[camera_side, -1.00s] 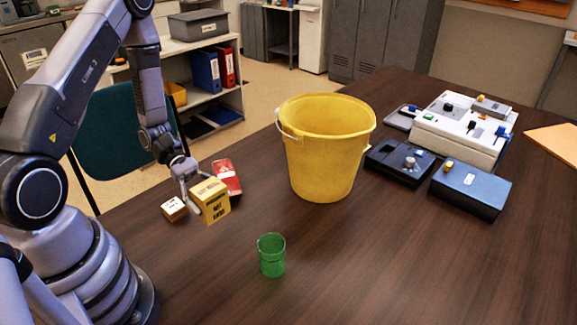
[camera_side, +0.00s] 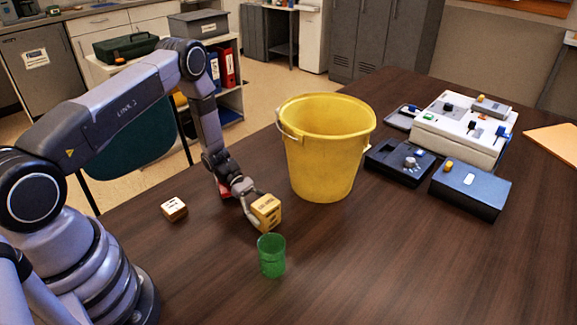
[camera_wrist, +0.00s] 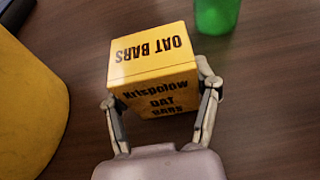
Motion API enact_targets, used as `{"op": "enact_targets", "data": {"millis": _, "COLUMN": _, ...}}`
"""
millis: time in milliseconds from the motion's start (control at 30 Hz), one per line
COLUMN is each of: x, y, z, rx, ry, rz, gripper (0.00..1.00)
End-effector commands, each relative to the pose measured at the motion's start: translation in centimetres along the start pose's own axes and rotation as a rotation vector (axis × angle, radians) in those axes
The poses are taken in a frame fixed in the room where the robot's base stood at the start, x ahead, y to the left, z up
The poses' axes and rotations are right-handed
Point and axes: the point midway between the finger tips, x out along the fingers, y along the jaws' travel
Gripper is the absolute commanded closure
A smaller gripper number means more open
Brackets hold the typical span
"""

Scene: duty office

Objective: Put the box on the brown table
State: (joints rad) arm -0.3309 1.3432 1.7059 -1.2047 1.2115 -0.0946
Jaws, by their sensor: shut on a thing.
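The yellow oat bars box (camera_side: 267,212) is between the fingers of my gripper (camera_side: 250,205), which is shut on it. In the wrist view the box (camera_wrist: 153,75) shows its printed top and side, with a finger of my gripper (camera_wrist: 160,108) on each side. The box is at or just above the brown table (camera_side: 350,265); I cannot tell whether it touches. It is between the yellow bucket and the green cup.
A yellow bucket (camera_side: 325,150) stands behind and right of the box. A green cup (camera_side: 271,256) stands close in front. A small box (camera_side: 174,209) lies to the left. A red packet (camera_side: 224,189) is mostly hidden behind my arm. The front right tabletop is clear.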

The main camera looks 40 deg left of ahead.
Motion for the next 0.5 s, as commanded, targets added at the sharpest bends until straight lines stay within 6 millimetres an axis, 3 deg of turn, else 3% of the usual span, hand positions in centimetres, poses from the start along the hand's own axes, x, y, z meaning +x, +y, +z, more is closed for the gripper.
{"op": "enact_targets", "data": {"millis": 367, "x": 0.19, "y": -0.02, "z": -0.51, "rx": 0.001, "ry": 0.001, "rz": 0.001, "gripper": 0.54}}
{"op": "enact_targets", "data": {"millis": 400, "x": 0.18, "y": -0.01, "z": -0.49, "rx": 0.001, "ry": 0.001, "rz": 0.001, "gripper": 0.34}}
{"op": "enact_targets", "data": {"millis": 500, "x": 0.17, "y": -0.01, "z": -0.48, "rx": 0.001, "ry": 0.001, "rz": 0.001, "gripper": 0.21}}
